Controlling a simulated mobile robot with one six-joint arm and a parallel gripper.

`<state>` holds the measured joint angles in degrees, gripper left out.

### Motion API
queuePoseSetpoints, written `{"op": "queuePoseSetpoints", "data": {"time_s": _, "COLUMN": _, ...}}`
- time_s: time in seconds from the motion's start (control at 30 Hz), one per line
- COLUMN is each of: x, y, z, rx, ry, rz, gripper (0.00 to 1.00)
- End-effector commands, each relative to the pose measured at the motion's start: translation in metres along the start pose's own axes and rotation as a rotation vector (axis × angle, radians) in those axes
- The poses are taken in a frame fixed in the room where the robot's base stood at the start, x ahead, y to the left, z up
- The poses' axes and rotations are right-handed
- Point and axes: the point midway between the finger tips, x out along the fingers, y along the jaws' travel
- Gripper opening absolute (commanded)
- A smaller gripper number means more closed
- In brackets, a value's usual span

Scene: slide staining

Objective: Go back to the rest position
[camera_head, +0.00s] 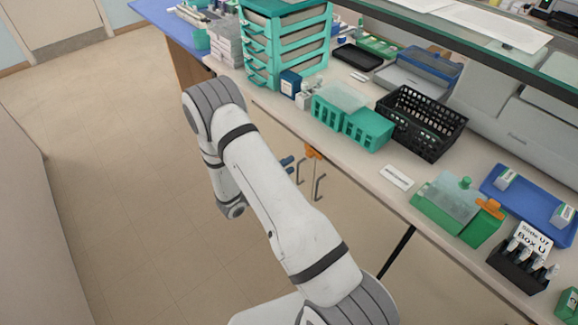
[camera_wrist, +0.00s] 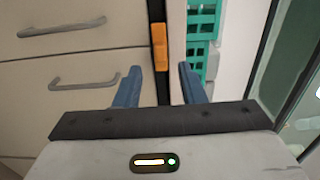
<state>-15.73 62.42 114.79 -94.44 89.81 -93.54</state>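My arm reaches out over the floor in front of the bench, bent at the elbow. My gripper (camera_head: 287,164) is beside the bench front, below the bench top edge. In the wrist view its two blue fingers (camera_wrist: 159,67) are apart with nothing held between them. Beyond the gap are a dark strip and an orange piece (camera_wrist: 160,47). The orange piece also shows at the bench front in the head view (camera_head: 313,153). The gripper body is mostly hidden behind my arm in the head view.
Drawer handles (camera_wrist: 84,82) are close to the gripper. On the bench (camera_head: 345,165) are teal racks (camera_head: 368,130), a black basket (camera_head: 424,122), a green box (camera_head: 445,203), a blue tray (camera_head: 533,205) and a teal drawer stack (camera_head: 287,45). The floor at left (camera_head: 110,170) is clear.

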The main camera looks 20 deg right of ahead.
Motion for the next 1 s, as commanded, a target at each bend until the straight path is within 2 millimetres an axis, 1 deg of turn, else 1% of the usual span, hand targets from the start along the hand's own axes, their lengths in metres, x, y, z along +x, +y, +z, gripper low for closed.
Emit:
{"op": "queuePoseSetpoints", "data": {"time_s": 0.27, "x": 0.0, "y": 0.0, "z": 0.0, "rx": 0.001, "ry": 0.0, "rz": 0.0, "gripper": 0.36}}
{"op": "queuePoseSetpoints", "data": {"time_s": 0.37, "x": 0.002, "y": -0.007, "z": -0.002, "rx": 0.03, "ry": 0.019, "rz": 0.007, "gripper": 0.36}}
{"op": "queuePoseSetpoints", "data": {"time_s": 0.47, "x": 0.006, "y": -0.026, "z": -0.01, "rx": 0.127, "ry": 0.083, "rz": 0.027, "gripper": 0.36}}
{"op": "queuePoseSetpoints", "data": {"time_s": 0.53, "x": 0.009, "y": -0.046, "z": -0.021, "rx": 0.238, "ry": 0.157, "rz": 0.05, "gripper": 0.36}}
{"op": "queuePoseSetpoints", "data": {"time_s": 0.6, "x": 0.012, "y": -0.068, "z": -0.036, "rx": 0.376, "ry": 0.248, "rz": 0.074, "gripper": 0.36}}
{"op": "queuePoseSetpoints", "data": {"time_s": 0.67, "x": 0.012, "y": -0.086, "z": -0.049, "rx": 0.502, "ry": 0.33, "rz": 0.094, "gripper": 0.36}}
{"op": "queuePoseSetpoints", "data": {"time_s": 0.7, "x": 0.011, "y": -0.096, "z": -0.058, "rx": 0.583, "ry": 0.386, "rz": 0.106, "gripper": 0.36}}
{"op": "queuePoseSetpoints", "data": {"time_s": 0.8, "x": 0.007, "y": -0.121, "z": -0.081, "rx": 0.794, "ry": 0.525, "rz": 0.128, "gripper": 0.36}}
{"op": "queuePoseSetpoints", "data": {"time_s": 0.87, "x": 0.003, "y": -0.134, "z": -0.095, "rx": 0.919, "ry": 0.611, "rz": 0.138, "gripper": 0.36}}
{"op": "queuePoseSetpoints", "data": {"time_s": 1.0, "x": -0.012, "y": -0.16, "z": -0.124, "rx": 1.213, "ry": 0.816, "rz": 0.151, "gripper": 0.36}}
